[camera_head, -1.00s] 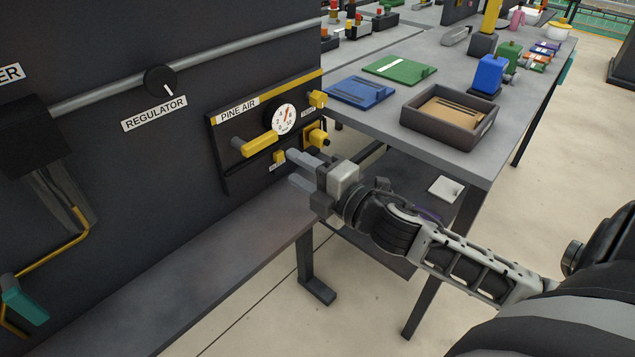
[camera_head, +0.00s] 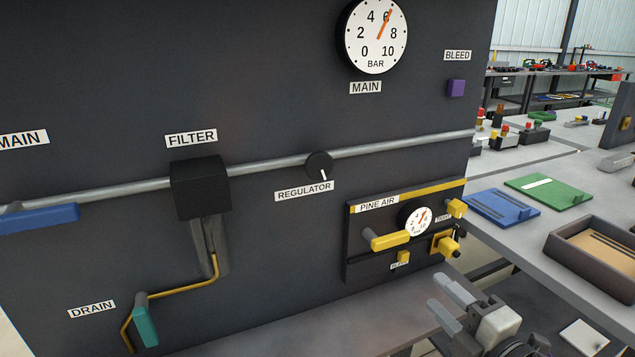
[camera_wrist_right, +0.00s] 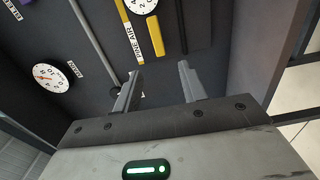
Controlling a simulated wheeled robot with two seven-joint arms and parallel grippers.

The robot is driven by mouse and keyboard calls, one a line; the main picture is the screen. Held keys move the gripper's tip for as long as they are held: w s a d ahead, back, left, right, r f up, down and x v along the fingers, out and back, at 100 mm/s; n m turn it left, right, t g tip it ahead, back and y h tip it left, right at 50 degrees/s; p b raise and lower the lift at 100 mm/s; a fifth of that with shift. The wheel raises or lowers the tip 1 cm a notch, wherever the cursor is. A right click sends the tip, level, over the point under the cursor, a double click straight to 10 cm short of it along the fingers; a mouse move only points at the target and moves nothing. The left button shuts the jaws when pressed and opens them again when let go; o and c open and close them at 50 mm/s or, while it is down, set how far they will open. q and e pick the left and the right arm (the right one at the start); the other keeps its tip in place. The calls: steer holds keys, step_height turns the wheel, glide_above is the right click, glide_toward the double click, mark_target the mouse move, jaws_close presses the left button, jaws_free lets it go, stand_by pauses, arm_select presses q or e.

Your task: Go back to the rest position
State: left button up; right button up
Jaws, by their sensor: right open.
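My right gripper (camera_head: 448,305) is at the bottom right of the head view, below and in front of the PINE AIR panel (camera_head: 357,268). Its two fingers are apart with nothing between them. In the right wrist view the open fingers (camera_wrist_right: 160,88) point toward the dark wall panel, apart from the yellow handle (camera_wrist_right: 155,36). The same yellow handle (camera_head: 390,240) shows in the head view beside a small gauge (camera_head: 418,221). My left gripper is in neither view.
The dark wall carries a regulator knob (camera_head: 319,165), a filter (camera_head: 200,187), a teal drain handle (camera_head: 145,322), a blue main handle (camera_head: 40,218) and a large gauge (camera_head: 375,36). A grey ledge (camera_head: 330,318) runs below. At right, a table holds a brown tray (camera_head: 590,268) and blue and green boards.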

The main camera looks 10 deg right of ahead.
steer(key=s+a+f+m+g, duration=0.3)
steer(key=s+a+f+m, duration=0.3)
steer(key=f+m, duration=0.3)
steer(key=s+a+f+m+g, duration=0.3)
steer(key=s+a+f+m, duration=0.3)
steer(key=f+m, duration=0.3)
steer(key=shift+s+a+f+g+h, duration=0.15)
steer(key=shift+a+f+g+h, duration=0.25)
steer(key=shift+f, duration=0.15)
